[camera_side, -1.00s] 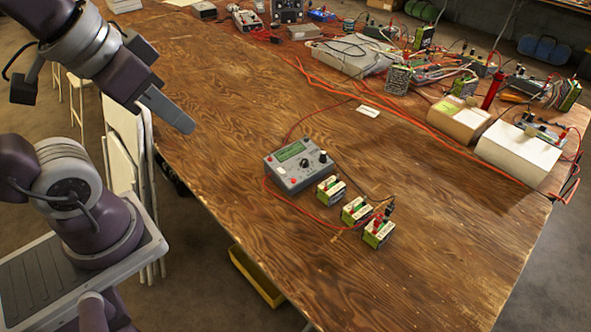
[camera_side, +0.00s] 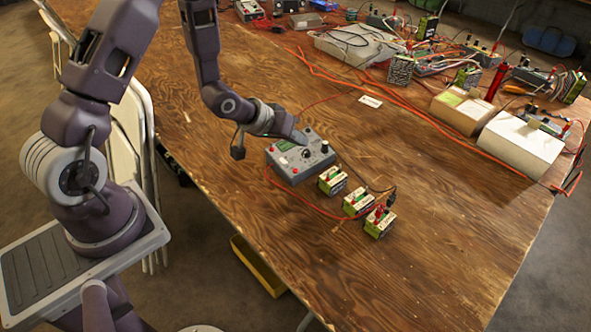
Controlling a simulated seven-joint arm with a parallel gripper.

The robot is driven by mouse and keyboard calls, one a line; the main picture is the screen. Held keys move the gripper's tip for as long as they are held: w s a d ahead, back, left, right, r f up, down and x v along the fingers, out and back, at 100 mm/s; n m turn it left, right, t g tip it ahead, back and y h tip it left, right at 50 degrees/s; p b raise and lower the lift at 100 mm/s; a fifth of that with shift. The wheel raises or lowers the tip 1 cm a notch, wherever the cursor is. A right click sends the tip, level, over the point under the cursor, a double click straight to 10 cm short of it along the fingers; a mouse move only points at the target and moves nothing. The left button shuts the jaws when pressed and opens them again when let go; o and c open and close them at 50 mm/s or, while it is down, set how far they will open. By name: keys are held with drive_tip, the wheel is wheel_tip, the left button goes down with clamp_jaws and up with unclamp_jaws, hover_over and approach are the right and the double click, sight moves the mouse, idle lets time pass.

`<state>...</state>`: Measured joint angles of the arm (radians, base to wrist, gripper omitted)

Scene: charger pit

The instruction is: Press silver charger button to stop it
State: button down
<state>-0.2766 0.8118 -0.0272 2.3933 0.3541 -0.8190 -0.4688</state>
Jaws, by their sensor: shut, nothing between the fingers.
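The silver-grey charger (camera_side: 312,164) sits on the wooden table near its left edge, with a dark knob and a red button or jack at its front left corner. My gripper (camera_side: 303,138) is shut and empty. Its tip is over the back part of the charger and hides part of the green screen. I cannot tell whether the tip touches the charger. Several green and white battery packs (camera_side: 357,202) stand in a row to the right of the charger, with red and black leads attached.
A white box (camera_side: 520,148) and a beige box (camera_side: 460,111) stand at the table's right side. Red cables (camera_side: 400,108) run across the table towards cluttered electronics at the back. A white label (camera_side: 370,101) lies behind the charger. The front right of the table is clear.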

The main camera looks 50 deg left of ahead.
drive_tip(key=shift+f, duration=0.1)
hover_over(294, 175)
drive_tip(key=shift+f, duration=4.25)
drive_tip(key=shift+f, duration=0.1)
drive_tip(key=shift+a+f, duration=0.1)
drive_tip(key=shift+f, duration=0.2)
drive_tip(key=shift+f, duration=0.35)
drive_tip(key=shift+r, duration=0.75)
drive_tip(key=shift+d+r, duration=0.2)
drive_tip(key=shift+r, duration=0.6)
drive_tip(key=shift+d+r, duration=0.15)
drive_tip(key=shift+r, duration=0.7)
drive_tip(key=shift+d+r, duration=0.2)
drive_tip(key=shift+r, duration=0.6)
